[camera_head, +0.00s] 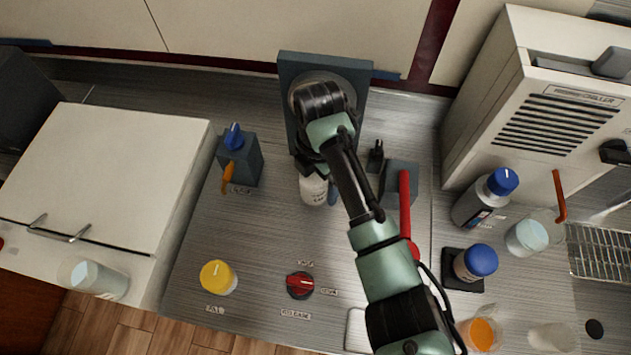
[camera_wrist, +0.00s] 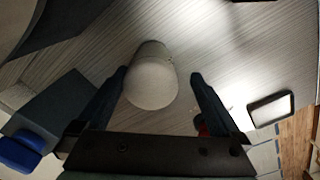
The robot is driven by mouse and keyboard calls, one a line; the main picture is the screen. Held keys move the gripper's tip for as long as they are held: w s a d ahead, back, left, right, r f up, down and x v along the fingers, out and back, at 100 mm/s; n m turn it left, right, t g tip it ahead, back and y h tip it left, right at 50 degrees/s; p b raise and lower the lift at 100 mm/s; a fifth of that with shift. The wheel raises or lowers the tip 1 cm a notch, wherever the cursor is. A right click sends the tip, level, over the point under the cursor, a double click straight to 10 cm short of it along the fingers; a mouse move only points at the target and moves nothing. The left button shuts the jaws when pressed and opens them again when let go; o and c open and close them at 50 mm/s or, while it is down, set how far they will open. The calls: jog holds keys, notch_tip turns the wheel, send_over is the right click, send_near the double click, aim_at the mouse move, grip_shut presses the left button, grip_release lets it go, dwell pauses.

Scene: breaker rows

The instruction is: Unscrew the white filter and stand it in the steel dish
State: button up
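The white filter (camera_head: 313,190) is a short white cylinder below the dark upright plate, partly hidden by my gripper in the head view. In the wrist view the white filter (camera_wrist: 152,82) lies between the two fingers of my gripper (camera_wrist: 160,76). The fingers are apart, with a visible gap on the right side; contact on the left side is unclear. In the head view my gripper (camera_head: 318,172) is mostly hidden by my arm. A pale rectangular tray, probably the steel dish (camera_head: 356,331), is partly covered by my arm; it shows in the wrist view (camera_wrist: 272,108).
A blue-knobbed box (camera_head: 240,160) with an orange lever stands left. A yellow knob (camera_head: 218,277) and red dial (camera_head: 300,285) sit in front. A red lever (camera_head: 405,205) stands close right of my arm. Bottles and a white chiller (camera_head: 545,100) fill the right.

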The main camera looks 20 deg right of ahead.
jog(key=w+r+n+p, duration=0.1)
jog(key=p, duration=0.1)
jog(key=shift+a+r+p, duration=0.15)
jog(key=shift+a+p, duration=0.15)
jog(key=shift+a, duration=0.1)
jog(key=shift+m+p, duration=0.35)
jog(key=shift+m, duration=0.35)
jog(key=m, duration=0.1)
jog(key=w+f+m+p, duration=0.1)
jog(key=m, duration=0.1)
jog(key=shift+m+p, duration=0.35)
jog(key=shift+m, duration=0.35)
jog(key=m, duration=0.1)
jog(key=m+p, duration=0.1)
jog(key=m, duration=0.1)
jog(key=shift+s+d+r, duration=0.1)
jog(key=shift+s+d, duration=0.05)
jog(key=shift+s, duration=0.25)
jog(key=m, duration=0.2)
jog(key=m+p, duration=0.1)
jog(key=shift+w+f+m, duration=0.1)
jog(key=shift+f+m, duration=0.15)
jog(key=shift+m, duration=0.65)
